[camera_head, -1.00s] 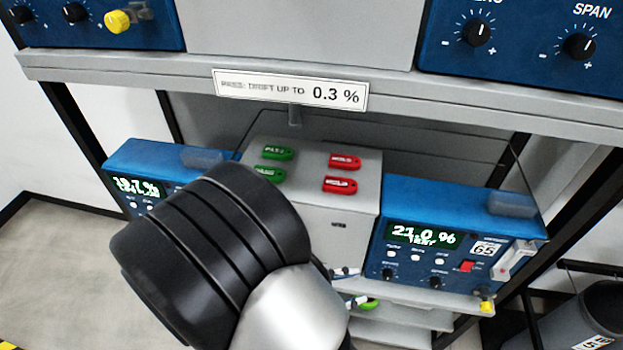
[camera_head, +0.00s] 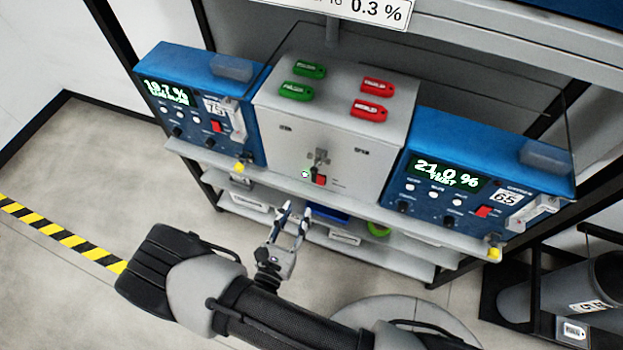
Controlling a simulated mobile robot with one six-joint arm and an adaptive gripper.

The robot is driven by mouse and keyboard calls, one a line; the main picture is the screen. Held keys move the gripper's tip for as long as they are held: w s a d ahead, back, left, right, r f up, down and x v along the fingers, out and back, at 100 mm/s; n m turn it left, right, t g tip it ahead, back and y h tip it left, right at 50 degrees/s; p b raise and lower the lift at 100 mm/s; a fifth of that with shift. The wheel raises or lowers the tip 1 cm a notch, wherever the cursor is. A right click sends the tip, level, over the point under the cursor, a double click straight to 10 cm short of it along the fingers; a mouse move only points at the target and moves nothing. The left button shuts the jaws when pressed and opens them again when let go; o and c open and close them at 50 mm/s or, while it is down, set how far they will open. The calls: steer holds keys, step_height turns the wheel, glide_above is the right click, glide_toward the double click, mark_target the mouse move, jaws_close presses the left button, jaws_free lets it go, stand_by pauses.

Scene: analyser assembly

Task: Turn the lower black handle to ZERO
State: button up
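A grey box (camera_head: 285,150) stands between the two blue analysers. On its front is a small valve-like fitting (camera_head: 319,158) with a dark part below it. Small labels sit to its left and right, too blurred to read surely. I cannot tell which way a black handle there points. My gripper (camera_head: 296,207) is below and in front of the box, near the shelf edge. Its two fingers are spread and point upward, with nothing seen between them. It appears apart from the fitting.
The left analyser (camera_head: 190,85) reads about 18.7 %, the right analyser (camera_head: 480,150) 21.0 %. Green tags (camera_head: 295,91) and red tags (camera_head: 369,111) lie on the box. A shelf edge (camera_head: 340,207) runs below. A grey cylinder (camera_head: 560,290) is at right. Open floor (camera_head: 60,150) is at left.

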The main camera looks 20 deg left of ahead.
mark_target(314, 177)
steer(key=w, duration=0.7)
steer(key=w+d, duration=0.1)
steer(key=w, duration=0.3)
steer(key=shift+w+b, duration=0.35)
steer(key=shift+c, duration=0.2)
jaws_close()
